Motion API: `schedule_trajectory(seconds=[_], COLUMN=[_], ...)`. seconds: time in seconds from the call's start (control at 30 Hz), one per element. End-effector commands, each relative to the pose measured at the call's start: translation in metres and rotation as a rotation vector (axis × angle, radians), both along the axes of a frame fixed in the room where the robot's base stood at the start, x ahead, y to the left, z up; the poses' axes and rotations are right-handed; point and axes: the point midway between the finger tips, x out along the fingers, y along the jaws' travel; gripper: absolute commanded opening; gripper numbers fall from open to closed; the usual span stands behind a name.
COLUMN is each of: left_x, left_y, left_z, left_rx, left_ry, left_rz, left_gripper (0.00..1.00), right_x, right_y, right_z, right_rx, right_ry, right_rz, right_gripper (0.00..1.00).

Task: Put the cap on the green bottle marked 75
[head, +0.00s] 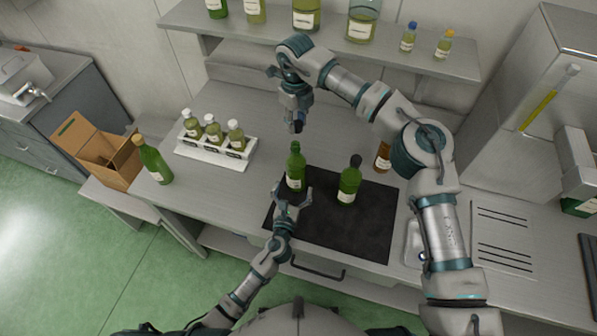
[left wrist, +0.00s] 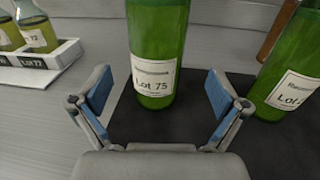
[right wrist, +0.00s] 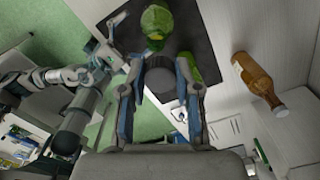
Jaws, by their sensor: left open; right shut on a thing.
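The green bottle marked Lot 75 (head: 296,172) stands upright on the black mat, its label readable in the left wrist view (left wrist: 155,45). My left gripper (head: 293,193) is open, with its fingers (left wrist: 160,92) either side of the bottle's lower front and apart from it. My right gripper (head: 297,127) is shut on a dark round cap (right wrist: 160,76), held above and behind the bottle in the head view. The cap is small and mostly hidden by the fingers in the head view.
A second green bottle (head: 348,186) with a dark top stands to the right on the mat (head: 330,235). A brown bottle (head: 382,158) stands behind it. A white rack (head: 215,153) of small bottles, another green bottle (head: 154,162) and a cardboard box (head: 95,150) are left.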

Motion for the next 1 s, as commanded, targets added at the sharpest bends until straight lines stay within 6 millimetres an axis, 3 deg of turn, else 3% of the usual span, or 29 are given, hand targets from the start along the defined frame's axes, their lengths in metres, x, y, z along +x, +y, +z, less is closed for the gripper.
schedule_trajectory(seconds=[0.1, 0.3, 0.77, 0.87, 1.0], left_x=[0.023, 0.05, 0.06, 0.06, 0.061], left_y=[-0.005, -0.013, -0.015, -0.014, -0.013], left_z=[0.001, 0.0, 0.0, 0.0, -0.001], left_rx=[0.0, 0.002, 0.002, 0.001, 0.0], left_ry=[-0.002, 0.0, 0.001, 0.001, 0.0], left_rz=[0.0, 0.0, -0.001, -0.001, 0.0], left_gripper=[0.99, 0.99, 0.99, 0.79, 0.44], right_x=[0.0, 0.0, 0.0, 0.0, 0.0], right_y=[0.001, -0.004, -0.003, -0.001, 0.0], right_z=[0.001, 0.0, 0.0, 0.0, 0.0], right_rx=[-0.001, 0.003, 0.002, 0.001, 0.0], right_ry=[-0.001, 0.0, -0.001, -0.001, 0.0], right_rz=[0.001, 0.0, 0.001, 0.001, 0.001], right_gripper=[0.2, 0.2, 0.2, 0.2, 0.2])
